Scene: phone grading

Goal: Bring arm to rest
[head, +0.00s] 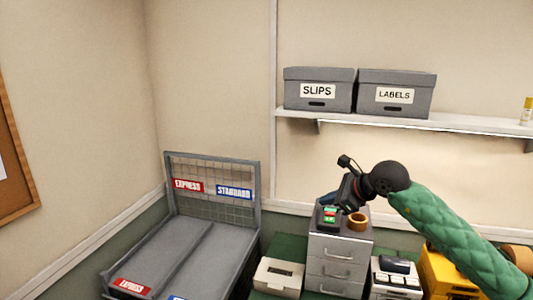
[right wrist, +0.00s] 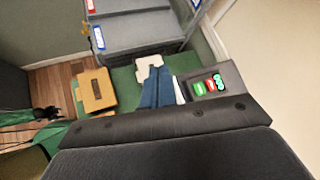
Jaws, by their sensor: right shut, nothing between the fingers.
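My right arm comes in from the right in a green quilted sleeve. Its black wrist and right gripper (head: 329,199) are over the grey drawer cabinet, close to a dark button box (head: 329,220) with red and green buttons. The gripper is shut and holds nothing. In the right wrist view its blue fingers (right wrist: 154,88) are together, with the button box (right wrist: 208,84) just to their right. I cannot tell whether they touch it. My left gripper is in neither view.
The grey drawer cabinet (head: 337,262) also carries a brown ring (head: 357,221). A wire-backed rack (head: 185,250) marked EXPRESS and STANDARD stands left. A cream box (head: 278,277) and a yellow unit (head: 445,275) flank the cabinet. A shelf (head: 450,122) holds SLIPS and LABELS boxes above.

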